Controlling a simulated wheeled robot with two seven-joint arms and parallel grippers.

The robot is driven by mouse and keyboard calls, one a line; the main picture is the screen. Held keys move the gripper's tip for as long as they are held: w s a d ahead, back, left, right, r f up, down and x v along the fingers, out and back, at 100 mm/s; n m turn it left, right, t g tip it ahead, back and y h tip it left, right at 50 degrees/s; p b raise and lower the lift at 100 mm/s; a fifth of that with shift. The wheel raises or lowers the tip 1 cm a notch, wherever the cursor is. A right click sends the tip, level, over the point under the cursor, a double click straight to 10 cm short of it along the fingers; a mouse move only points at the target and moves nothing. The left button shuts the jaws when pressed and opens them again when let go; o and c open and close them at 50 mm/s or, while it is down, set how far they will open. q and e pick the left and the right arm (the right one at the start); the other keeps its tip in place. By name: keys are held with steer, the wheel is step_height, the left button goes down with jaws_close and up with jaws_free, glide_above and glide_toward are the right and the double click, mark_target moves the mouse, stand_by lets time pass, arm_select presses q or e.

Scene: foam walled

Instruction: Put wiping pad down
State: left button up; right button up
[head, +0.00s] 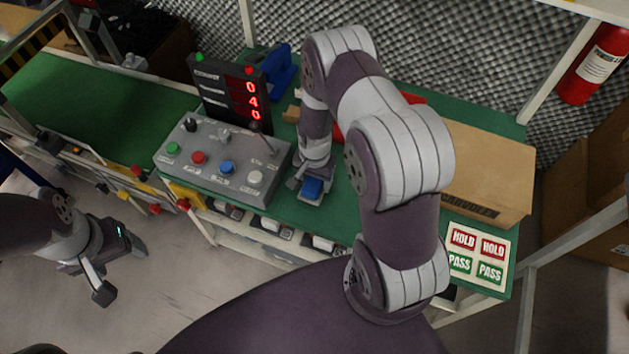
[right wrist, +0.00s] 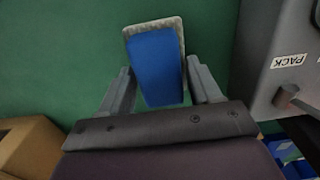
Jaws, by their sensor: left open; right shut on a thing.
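The wiping pad (head: 312,188) has a blue top and a pale grey underside. It is at the green bench top, just right of the grey control box in the head view. In the right wrist view the pad (right wrist: 157,68) sits between the two fingers of my right gripper (right wrist: 160,85), which is shut on it. In the head view my right gripper (head: 311,182) points down over the bench; I cannot tell whether the pad touches the surface. My left gripper (head: 122,272) is open and empty, over the floor at the left.
The control box (head: 215,158) with coloured buttons stands left of the pad, with a red-digit display (head: 232,95) behind it. A cardboard box (head: 487,170) and a HOLD/PASS label sheet (head: 477,257) are on the right. Green bench top (right wrist: 60,60) beside the pad is clear.

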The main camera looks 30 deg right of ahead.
steer(key=shift+f, duration=0.55)
steer(key=shift+w, duration=0.15)
steer(key=shift+f, duration=0.2)
steer(key=o, duration=0.9)
steer(key=shift+o, duration=0.2)
steer(key=shift+r, duration=0.1)
